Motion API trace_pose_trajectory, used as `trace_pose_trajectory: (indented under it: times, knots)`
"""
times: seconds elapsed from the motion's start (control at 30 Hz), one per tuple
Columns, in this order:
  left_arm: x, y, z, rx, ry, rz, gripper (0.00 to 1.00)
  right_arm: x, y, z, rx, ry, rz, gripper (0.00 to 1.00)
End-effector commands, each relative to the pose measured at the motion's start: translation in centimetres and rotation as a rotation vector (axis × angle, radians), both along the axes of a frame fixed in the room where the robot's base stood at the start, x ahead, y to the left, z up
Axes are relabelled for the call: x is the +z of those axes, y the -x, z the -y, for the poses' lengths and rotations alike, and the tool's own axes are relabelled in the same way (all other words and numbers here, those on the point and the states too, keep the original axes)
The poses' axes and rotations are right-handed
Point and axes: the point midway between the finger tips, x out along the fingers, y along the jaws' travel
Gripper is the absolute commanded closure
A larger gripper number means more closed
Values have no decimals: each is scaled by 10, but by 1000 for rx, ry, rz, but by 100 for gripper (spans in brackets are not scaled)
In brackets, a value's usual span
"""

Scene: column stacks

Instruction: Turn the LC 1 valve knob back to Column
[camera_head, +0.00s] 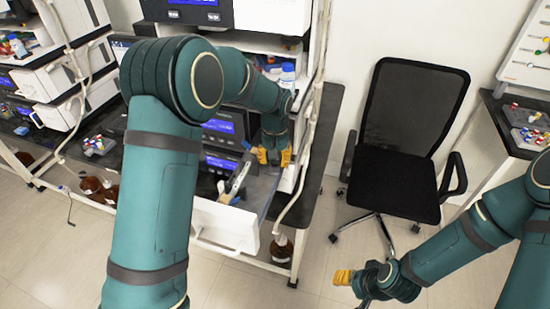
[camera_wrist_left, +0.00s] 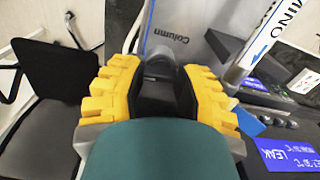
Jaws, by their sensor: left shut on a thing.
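The black valve knob (camera_wrist_left: 158,92) sits between the yellow fingers of my left gripper (camera_wrist_left: 158,100) in the left wrist view. The gripper is shut on it. A grey plate behind it bears the printed word "Column" (camera_wrist_left: 168,36), just beyond the knob. Any other label is hidden, and I cannot tell which way the knob points. In the head view my left gripper (camera_head: 272,157) is at the right end of the instrument stack, and the knob is hidden there. My right gripper (camera_head: 343,277) hangs low over the floor, away from the stack; its jaw opening is unclear.
Blue screens (camera_head: 218,126) are on the stack.

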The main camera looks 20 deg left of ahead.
Motion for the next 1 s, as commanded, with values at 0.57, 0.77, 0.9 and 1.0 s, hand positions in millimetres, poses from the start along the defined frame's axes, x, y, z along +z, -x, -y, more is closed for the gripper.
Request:
trace_pose_trajectory:
  times: [0.57,0.77,0.9,1.0]
  knots:
    - [0,0,0,-543,1,-1,100,6,0,0,0,-1,0,48]
    - [0,0,0,-700,0,-1,100,9,0,0,0,-2,0,48]
    - [0,0,0,-783,1,-1,100,10,0,0,0,-2,0,48]
    - [0,0,0,-829,0,-1,100,11,0,0,0,-2,0,48]
